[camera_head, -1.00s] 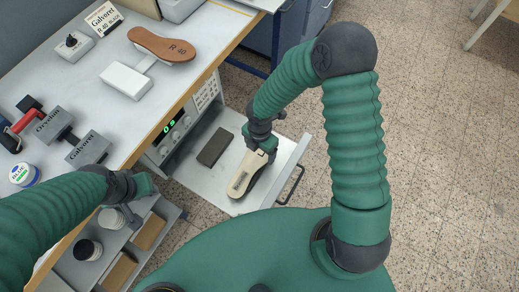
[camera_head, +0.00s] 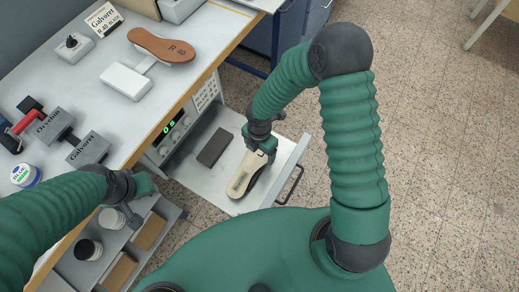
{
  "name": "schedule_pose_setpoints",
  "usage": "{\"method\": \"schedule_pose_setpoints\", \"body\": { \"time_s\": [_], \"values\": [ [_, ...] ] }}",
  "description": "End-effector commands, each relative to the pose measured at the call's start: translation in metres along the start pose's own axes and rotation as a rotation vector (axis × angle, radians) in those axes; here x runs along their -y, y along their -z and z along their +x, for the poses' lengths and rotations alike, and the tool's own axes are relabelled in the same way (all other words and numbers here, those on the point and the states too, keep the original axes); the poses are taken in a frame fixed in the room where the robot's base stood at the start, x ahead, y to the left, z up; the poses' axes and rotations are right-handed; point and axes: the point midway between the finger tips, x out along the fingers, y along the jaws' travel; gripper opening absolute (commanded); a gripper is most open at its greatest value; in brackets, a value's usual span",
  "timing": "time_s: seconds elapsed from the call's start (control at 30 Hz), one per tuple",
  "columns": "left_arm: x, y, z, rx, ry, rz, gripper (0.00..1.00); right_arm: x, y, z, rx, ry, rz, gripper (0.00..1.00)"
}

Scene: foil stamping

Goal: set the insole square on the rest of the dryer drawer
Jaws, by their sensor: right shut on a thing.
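The insole (camera_head: 241,181) is pale beige with a dark edge and dark lettering. It lies low over or on the floor of the open dryer drawer (camera_head: 216,196), angled from lower left to upper right. My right gripper (camera_head: 257,153) is shut on its upper end, and the fingers partly hide that end. A dark grey block (camera_head: 215,146), perhaps the rest, lies in the drawer just left of the insole. I cannot tell whether the insole touches the drawer floor. My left gripper (camera_head: 146,186) is over the shelf at lower left, its jaws unclear.
The dryer (camera_head: 172,137) shows a green display under the table edge. On the table are a brown sole (camera_head: 161,46) on a white stand and stamp blocks (camera_head: 88,149). The drawer handle (camera_head: 292,185) sticks out at right. A shelf with jars (camera_head: 88,249) is at lower left.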

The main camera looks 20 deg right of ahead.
Motion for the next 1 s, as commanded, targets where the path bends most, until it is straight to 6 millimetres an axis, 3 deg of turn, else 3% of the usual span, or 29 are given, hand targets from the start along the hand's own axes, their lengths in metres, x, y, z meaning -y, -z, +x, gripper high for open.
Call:
{"method": "schedule_pose_setpoints", "body": {
  "time_s": [1.0],
  "values": [
    [0.0, 0.0016, -0.0068, 0.0, 0.0, 0.0, 0.36, 0.0002, -0.0006, 0.0031, 0.0, -0.001, -0.001, 0.36]
  ]
}}
